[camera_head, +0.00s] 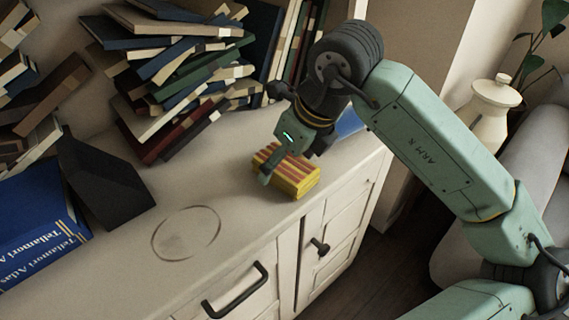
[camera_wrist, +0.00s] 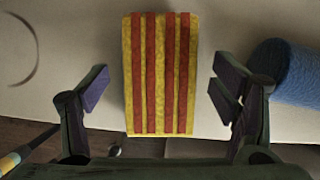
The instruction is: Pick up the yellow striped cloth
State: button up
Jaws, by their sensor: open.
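The yellow striped cloth (camera_head: 297,178) is a folded block, yellow with red stripes, lying on the white cabinet top near its front edge. In the wrist view the cloth (camera_wrist: 161,70) fills the upper middle, its stripes running up and down the picture. My gripper (camera_wrist: 161,93) is open, with one finger to the left and one to the right of the cloth and a gap on each side. In the head view my gripper (camera_head: 285,165) is at the cloth and hides part of its far left side. No contact between fingers and cloth shows in the wrist view.
A blue rolled thing (camera_wrist: 289,72) lies close to the right finger; its blue also shows behind my arm (camera_head: 350,123). Messy book stacks (camera_head: 170,75) stand at the back, with a dark block (camera_head: 103,183) and blue book (camera_head: 38,225) at left. The cabinet top around the ring mark (camera_head: 186,233) is clear.

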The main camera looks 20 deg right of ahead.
jog(key=shift+w+a+f, duration=0.15)
jog(key=shift+w+f, duration=0.05)
jog(key=shift+f, duration=0.35)
jog(key=shift+f+b, duration=0.25)
jog(key=shift+b, duration=0.4)
jog(key=shift+c, duration=0.2)
jog(key=shift+s, duration=0.1)
jog(key=c, duration=1)
jog(key=shift+f, duration=0.1)
jog(key=shift+c, duration=0.2)
jog(key=shift+a, duration=0.1)
